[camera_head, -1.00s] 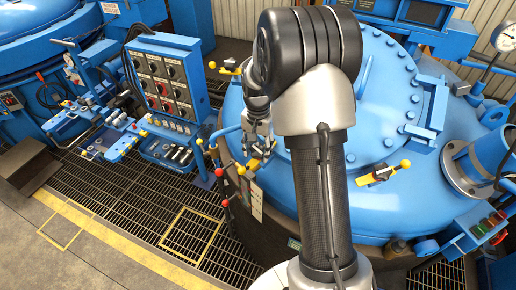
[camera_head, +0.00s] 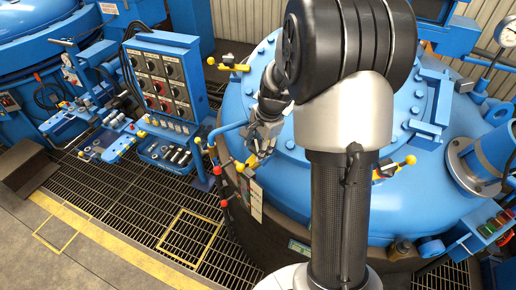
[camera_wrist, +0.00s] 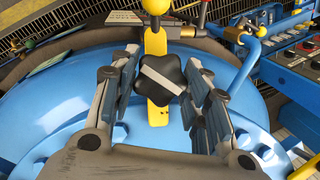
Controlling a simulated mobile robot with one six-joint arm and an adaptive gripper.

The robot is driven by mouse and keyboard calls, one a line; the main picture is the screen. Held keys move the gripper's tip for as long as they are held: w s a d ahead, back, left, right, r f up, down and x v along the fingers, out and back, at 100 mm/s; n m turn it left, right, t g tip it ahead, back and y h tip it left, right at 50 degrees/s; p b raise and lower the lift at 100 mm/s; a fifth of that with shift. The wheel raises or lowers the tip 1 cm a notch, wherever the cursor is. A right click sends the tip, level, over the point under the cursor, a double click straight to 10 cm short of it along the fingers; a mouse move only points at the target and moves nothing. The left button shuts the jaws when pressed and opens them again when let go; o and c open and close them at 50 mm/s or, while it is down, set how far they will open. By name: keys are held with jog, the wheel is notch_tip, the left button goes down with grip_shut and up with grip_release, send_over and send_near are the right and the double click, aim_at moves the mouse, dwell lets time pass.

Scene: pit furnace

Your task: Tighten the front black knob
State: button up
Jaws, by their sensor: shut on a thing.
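The front black knob (camera_wrist: 160,80) is a lobed black knob with a pale stripe, on a yellow clamp bar (camera_wrist: 157,42) at the edge of the blue furnace lid (camera_wrist: 60,112). My gripper (camera_wrist: 162,72) is shut on this knob, one finger on each side of it in the wrist view. In the head view my gripper (camera_head: 260,145) is at the lid's front left edge, low over the yellow clamp. The knob itself is mostly hidden there by the fingers.
Other yellow clamps sit at the lid's back left (camera_head: 229,67) and right (camera_head: 394,168), the right one partly behind my arm. A control panel (camera_head: 163,80) stands to the left. Red-tipped levers (camera_head: 220,188) stand just left of my gripper.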

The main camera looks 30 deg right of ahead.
jog(key=m+t+b, duration=0.2)
jog(key=m, duration=0.3)
jog(key=shift+s, duration=0.1)
jog(key=m+t, duration=0.1)
jog(key=m, duration=0.1)
jog(key=m+h+b, duration=0.1)
jog(key=m, duration=0.2)
jog(key=shift+t+h, duration=0.3)
jog(key=shift+t, duration=0.1)
jog(key=shift+m, duration=0.3)
jog(key=o, duration=1.1)
jog(key=shift+c, duration=0.2)
jog(key=v, duration=1.2)
jog(key=shift+a, duration=0.15)
jog(key=shift+f, duration=0.1)
